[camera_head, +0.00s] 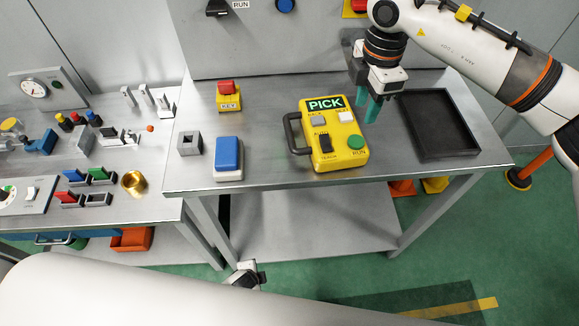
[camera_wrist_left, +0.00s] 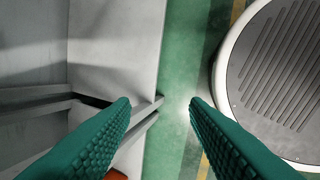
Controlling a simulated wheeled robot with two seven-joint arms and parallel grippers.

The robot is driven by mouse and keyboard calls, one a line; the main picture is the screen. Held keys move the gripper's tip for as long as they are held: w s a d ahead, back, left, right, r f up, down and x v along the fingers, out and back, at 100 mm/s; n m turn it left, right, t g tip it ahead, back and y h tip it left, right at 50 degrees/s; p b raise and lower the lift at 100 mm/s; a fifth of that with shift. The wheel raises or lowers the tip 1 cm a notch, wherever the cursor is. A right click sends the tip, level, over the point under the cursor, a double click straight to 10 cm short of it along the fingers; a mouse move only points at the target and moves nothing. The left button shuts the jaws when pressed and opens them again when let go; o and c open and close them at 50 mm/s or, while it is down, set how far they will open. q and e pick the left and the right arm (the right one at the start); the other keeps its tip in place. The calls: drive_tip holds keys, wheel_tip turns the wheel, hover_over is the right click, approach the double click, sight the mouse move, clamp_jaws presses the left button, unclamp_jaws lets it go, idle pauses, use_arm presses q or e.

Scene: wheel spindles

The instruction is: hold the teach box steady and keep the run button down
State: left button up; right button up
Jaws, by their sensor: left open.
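The yellow teach box (camera_head: 325,165) lies on the metal table, with a lit "PICK" display and a dark handle on its left side. Its green run button (camera_head: 356,142) is at the lower right of its face, with nothing touching it. My right gripper (camera_head: 369,112) points down just beyond the box's upper right corner; its teal fingers look apart and empty. Whether they touch the box is unclear. My left gripper (camera_wrist_left: 160,103) is open and empty in the left wrist view, above the floor beside a table edge. Its fingers cannot be made out in the head view.
A black tray (camera_head: 438,125) lies right of the box. A blue-topped block (camera_head: 228,155), a grey square socket (camera_head: 189,143) and a red-and-yellow key switch (camera_head: 228,96) stand to its left. A side bench (camera_head: 100,165) at left carries several small parts. A grey panel rises behind.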

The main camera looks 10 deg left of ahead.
use_arm(q)
drive_tip(key=w+d+r+m+t, duration=0.2)
drive_tip(key=w+d+r+m, duration=0.2)
drive_tip(key=w+r, duration=0.3)
drive_tip(key=m+t+y, duration=0.2)
drive_tip(key=m+t, duration=0.6)
drive_tip(key=m, duration=0.2)
approach(290, 146)
drive_tip(key=w, duration=0.2)
drive_tip(key=x, duration=1.1)
drive_tip(key=shift+s+a+f, duration=0.1)
drive_tip(key=shift+f, duration=0.1)
clamp_jaws()
